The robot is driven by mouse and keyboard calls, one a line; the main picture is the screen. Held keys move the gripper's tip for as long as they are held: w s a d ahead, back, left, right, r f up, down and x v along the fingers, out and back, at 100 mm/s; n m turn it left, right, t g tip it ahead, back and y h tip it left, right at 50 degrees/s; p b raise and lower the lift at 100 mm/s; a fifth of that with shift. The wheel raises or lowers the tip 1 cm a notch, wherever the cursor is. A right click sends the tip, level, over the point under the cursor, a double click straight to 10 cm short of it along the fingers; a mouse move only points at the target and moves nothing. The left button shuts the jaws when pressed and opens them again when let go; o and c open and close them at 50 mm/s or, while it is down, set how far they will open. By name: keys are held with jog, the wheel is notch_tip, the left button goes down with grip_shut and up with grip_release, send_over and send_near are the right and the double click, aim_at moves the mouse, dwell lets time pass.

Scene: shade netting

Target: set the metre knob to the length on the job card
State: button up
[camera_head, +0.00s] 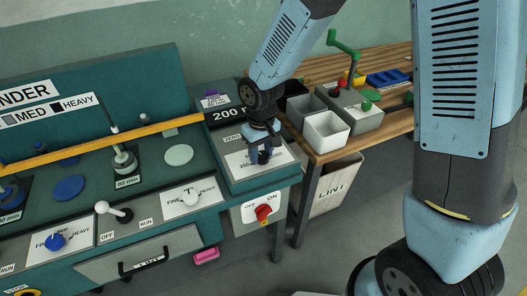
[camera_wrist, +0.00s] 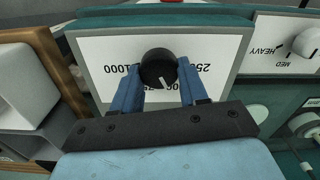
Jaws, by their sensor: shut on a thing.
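The black metre knob (camera_wrist: 158,66) stands on a white dial plate (camera_wrist: 105,52) in the wrist view. The plate's printing is upside down there: 1000 at left, 250 at right, and a partly hidden number below the knob. The knob's white line points down and slightly right, towards that hidden number. My gripper (camera_wrist: 157,76) is shut on the knob, one blue finger on each side. In the head view, my gripper (camera_head: 263,145) is over the knob (camera_head: 264,157) on the teal console's right end.
A black display (camera_head: 228,115) reading 200 and a letter sits behind the dial. A red switch (camera_head: 263,211) is on the front below. Grey and white bins (camera_head: 325,131) stand on the wooden bench at right. Other knobs and a white lever (camera_head: 114,211) are at left.

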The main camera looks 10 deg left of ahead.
aim_at(262, 154)
jog(key=n, duration=0.5)
jog(key=shift+w+d+n, duration=0.1)
jog(key=shift+w+n, duration=0.05)
jog(key=shift+n, duration=2.35)
jog(key=shift+r, duration=0.1)
jog(key=o, duration=0.8)
jog(key=shift+o, duration=1.3)
notch_tip(262, 154, up, 14)
jog(key=shift+f, duration=0.25)
